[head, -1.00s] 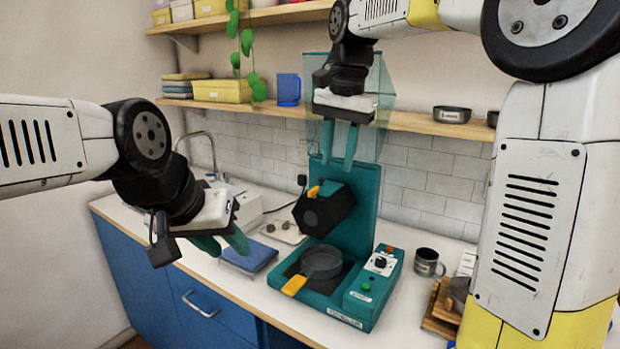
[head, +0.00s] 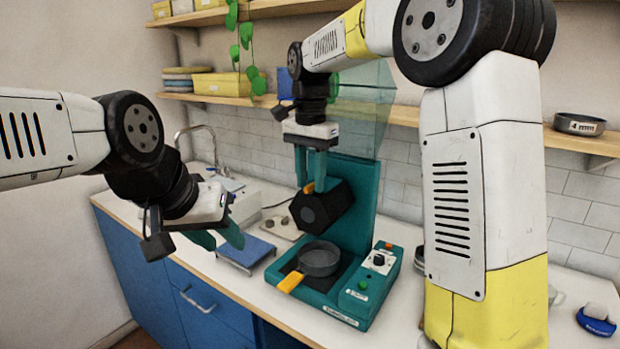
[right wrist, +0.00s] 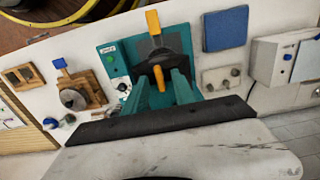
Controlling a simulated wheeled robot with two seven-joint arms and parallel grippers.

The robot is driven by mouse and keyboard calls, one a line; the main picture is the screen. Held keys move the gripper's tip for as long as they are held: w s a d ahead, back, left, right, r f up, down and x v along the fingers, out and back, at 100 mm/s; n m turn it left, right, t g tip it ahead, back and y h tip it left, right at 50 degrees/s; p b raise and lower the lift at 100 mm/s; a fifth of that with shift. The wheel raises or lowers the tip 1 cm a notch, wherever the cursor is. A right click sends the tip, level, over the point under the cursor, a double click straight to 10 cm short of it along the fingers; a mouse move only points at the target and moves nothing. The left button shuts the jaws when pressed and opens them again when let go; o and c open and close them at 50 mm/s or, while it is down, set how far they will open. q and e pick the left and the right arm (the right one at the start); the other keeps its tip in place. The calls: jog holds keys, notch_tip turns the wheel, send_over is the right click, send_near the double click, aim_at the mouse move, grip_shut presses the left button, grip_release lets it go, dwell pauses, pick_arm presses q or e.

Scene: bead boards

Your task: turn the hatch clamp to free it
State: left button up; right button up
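The hatch clamp is a small orange lever (head: 308,188) on top of the dark drum (head: 322,206) of the teal machine (head: 355,190). It also shows in the right wrist view (right wrist: 159,78). My right gripper (head: 310,181) points down over the drum, its fingertips at the lever. In the right wrist view the lever lies between the two teal fingers, with space showing on both sides. Actual contact cannot be made out. My left gripper (head: 219,240) is open and empty, left of the machine and above the counter edge.
A dark round pan (head: 318,259) with an orange handle (head: 290,282) sits on the machine's base below the drum. A control box (head: 370,280) is at its right. A blue pad (head: 246,252) lies to the left. A clear hopper (head: 358,105) rises behind my right gripper.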

grip_shut()
jog(key=shift+n, duration=0.4)
jog(key=n, duration=0.8)
jog(key=shift+n, duration=0.3)
jog(key=n, duration=0.8)
jog(key=shift+n, duration=0.4)
